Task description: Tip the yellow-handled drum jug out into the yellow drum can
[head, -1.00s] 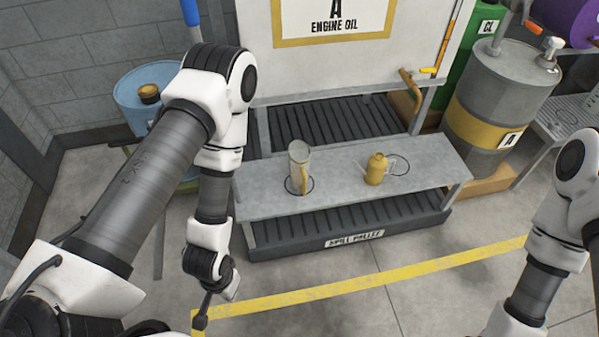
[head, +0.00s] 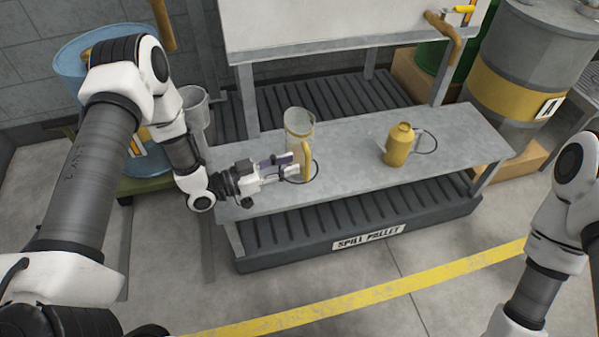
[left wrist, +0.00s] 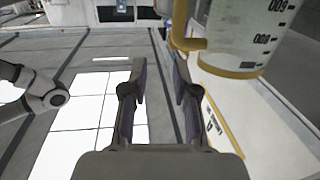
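The jug (head: 298,122), a clear cylinder with a yellow handle (head: 307,160), stands upright on the grey bench. The yellow drum can (head: 398,146), with a small cap and thin handle, stands upright further right on the same bench. My left gripper (head: 296,163) is level with the jug's handle, fingers pointing right. In the left wrist view the gripper (left wrist: 160,68) has its fingers apart with nothing between them; the jug (left wrist: 238,32) and its yellow handle (left wrist: 181,24) lie just beyond the tips, toward the right finger. My right gripper is out of frame.
The grey bench (head: 450,135) is clear between jug and can. A grey spill pallet (head: 340,228) lies beneath. A grey pail (head: 193,105) and blue drum (head: 70,62) stand at the left; a grey drum with a yellow band (head: 525,75) stands at the right.

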